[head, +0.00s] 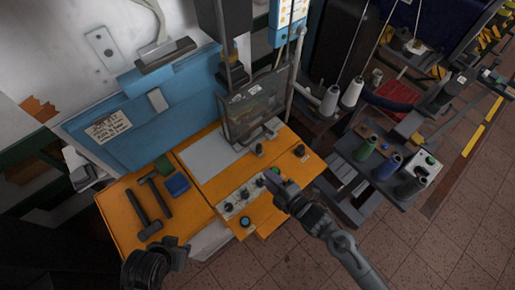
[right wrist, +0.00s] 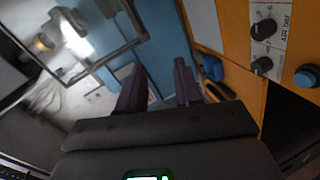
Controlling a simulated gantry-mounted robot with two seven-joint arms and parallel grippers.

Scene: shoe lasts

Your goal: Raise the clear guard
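The clear guard (head: 253,106) is a see-through pane in a dark frame, standing in front of the press head above the orange machine table. It looks lowered. In the right wrist view its dark-framed pane (right wrist: 106,60) fills the upper left. My right gripper (head: 273,181) is over the control panel, below and to the right of the guard in the head view, apart from it. In the right wrist view its two fingers (right wrist: 158,85) are spread with nothing between them.
The control panel (head: 241,195) carries several knobs and buttons. A hammer (head: 139,207), another dark tool and a blue block (head: 177,184) lie on the orange top at left. Thread spools (head: 352,92) stand on a machine at right. Tiled floor is open at lower right.

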